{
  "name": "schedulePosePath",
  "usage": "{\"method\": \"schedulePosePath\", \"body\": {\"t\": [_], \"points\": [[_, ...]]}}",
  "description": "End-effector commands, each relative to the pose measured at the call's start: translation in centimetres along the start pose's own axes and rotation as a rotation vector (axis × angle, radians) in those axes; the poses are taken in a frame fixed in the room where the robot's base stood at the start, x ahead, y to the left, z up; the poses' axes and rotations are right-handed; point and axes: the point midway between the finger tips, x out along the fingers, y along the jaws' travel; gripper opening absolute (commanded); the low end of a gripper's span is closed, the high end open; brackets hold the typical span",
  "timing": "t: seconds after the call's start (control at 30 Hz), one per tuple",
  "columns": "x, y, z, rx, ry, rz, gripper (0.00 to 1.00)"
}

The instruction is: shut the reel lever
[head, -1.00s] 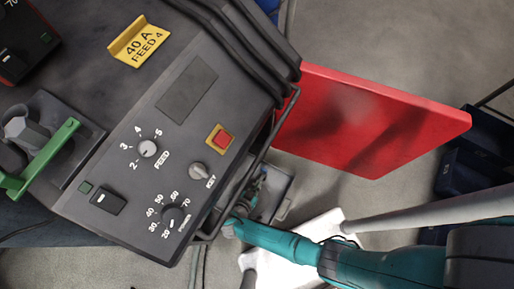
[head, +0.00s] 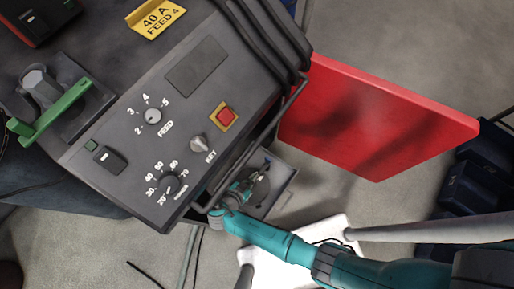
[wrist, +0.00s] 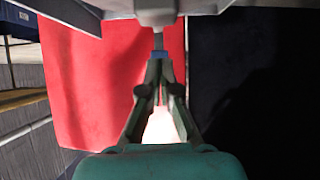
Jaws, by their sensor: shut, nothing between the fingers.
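A short grey rod with a blue tip (wrist: 160,55), which may be the reel lever, hangs below a grey block in the wrist view. A small blue part (head: 267,164), possibly the same piece, shows in the head view beside the machine's open side. My gripper (wrist: 160,68) is shut and empty, with its fingertips just below the blue tip in the picture; I cannot tell whether they touch. In the head view my gripper (head: 246,184) reaches in beside the machine's lower right edge, partly behind the dark bar.
The dark machine (head: 190,70) carries dials, a red button (head: 226,116) and a green handle (head: 50,115). A red panel (head: 375,115) stands out at its right and fills much of the wrist view (wrist: 90,90). A dark bar (head: 262,135) runs along the machine's edge.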

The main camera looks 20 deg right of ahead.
Motion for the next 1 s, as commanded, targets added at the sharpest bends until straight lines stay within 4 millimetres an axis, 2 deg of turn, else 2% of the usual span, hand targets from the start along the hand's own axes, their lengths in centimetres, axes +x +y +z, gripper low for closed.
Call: {"method": "schedulePosePath", "body": {"t": [0.2,0.4,1.0], "points": [[-3.3,-0.1,1.2,-0.002,0.0,-0.004,0.0],[-5.1,0.0,1.9,-0.001,0.0,-0.001,0.0],[-5.6,0.0,2.0,0.001,0.0,0.0,0.0]]}}
